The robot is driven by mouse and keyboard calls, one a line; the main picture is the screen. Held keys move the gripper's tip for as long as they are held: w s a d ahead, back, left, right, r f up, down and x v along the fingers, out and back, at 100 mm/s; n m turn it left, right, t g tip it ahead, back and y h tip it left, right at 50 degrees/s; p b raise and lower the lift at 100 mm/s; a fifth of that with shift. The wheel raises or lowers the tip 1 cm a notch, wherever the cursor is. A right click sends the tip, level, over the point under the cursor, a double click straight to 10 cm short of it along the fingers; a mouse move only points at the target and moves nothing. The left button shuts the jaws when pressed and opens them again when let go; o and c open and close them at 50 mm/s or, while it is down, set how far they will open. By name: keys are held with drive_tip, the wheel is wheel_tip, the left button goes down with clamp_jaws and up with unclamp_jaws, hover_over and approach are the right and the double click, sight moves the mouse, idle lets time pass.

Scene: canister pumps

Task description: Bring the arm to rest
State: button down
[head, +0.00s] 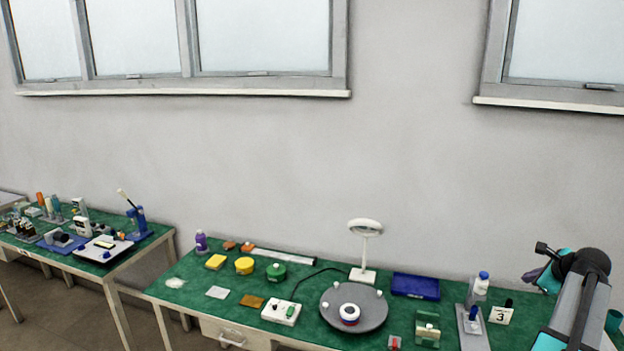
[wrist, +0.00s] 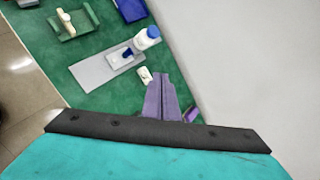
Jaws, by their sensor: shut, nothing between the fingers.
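My gripper (wrist: 161,80) shows in the wrist view as purple fingers close together, with nothing between them. It is above the right end of the green bench (head: 470,290). In the head view my arm stands at the right edge, folded, and the purple gripper (head: 533,273) shows partly at its left side. The gripper touches no object that I can see. A white bottle with a blue cap (wrist: 147,38) stands beyond the fingertips in the wrist view; it also shows in the head view (head: 481,285).
A grey round turntable (head: 375,315), a white magnifier lamp (head: 365,230) and a blue tray (head: 415,286) stand further left. A plain wall rises behind the bench.

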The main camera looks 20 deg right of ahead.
drive_tip(key=w+a+f+n+g+y, duration=0.1)
drive_tip(key=w+a+f+n, duration=0.4)
drive_tip(key=a, duration=0.5)
drive_tip(key=w+a+f+n+g+y, duration=0.1)
drive_tip(key=w+a+f+n+y, duration=0.15)
drive_tip(key=w+a+f, duration=0.55)
drive_tip(key=w+a+f+n+g, duration=0.1)
drive_tip(key=w+a+f+n, duration=0.3)
drive_tip(key=a, duration=0.8)
drive_tip(key=s+a+f+n+g, duration=0.15)
drive_tip(key=a+f+n, duration=0.35)
drive_tip(key=a, duration=0.6)
drive_tip(key=s+a+f+n+g+y, duration=0.15)
drive_tip(key=a+f+n, duration=0.3)
drive_tip(key=a, duration=0.65)
drive_tip(key=s+a+f+n+g, duration=0.15)
drive_tip(key=a+f+n, duration=0.35)
drive_tip(key=a, duration=0.5)
drive_tip(key=s+a+f+n+h, duration=0.1)
drive_tip(key=s+a+f+n, duration=0.1)
drive_tip(key=s+a+n, duration=0.4)
drive_tip(key=s+a+f+g+b, duration=0.1)
drive_tip(key=s+f+g+b, duration=0.5)
drive_tip(key=s+f, duration=1.9)
wheel_tip(320, 180, down, 4)
drive_tip(key=b, duration=0.4)
drive_tip(key=shift+s+r+g, duration=0.15)
drive_tip(key=shift+r+g, duration=0.1)
drive_tip(key=shift+g, duration=0.1)
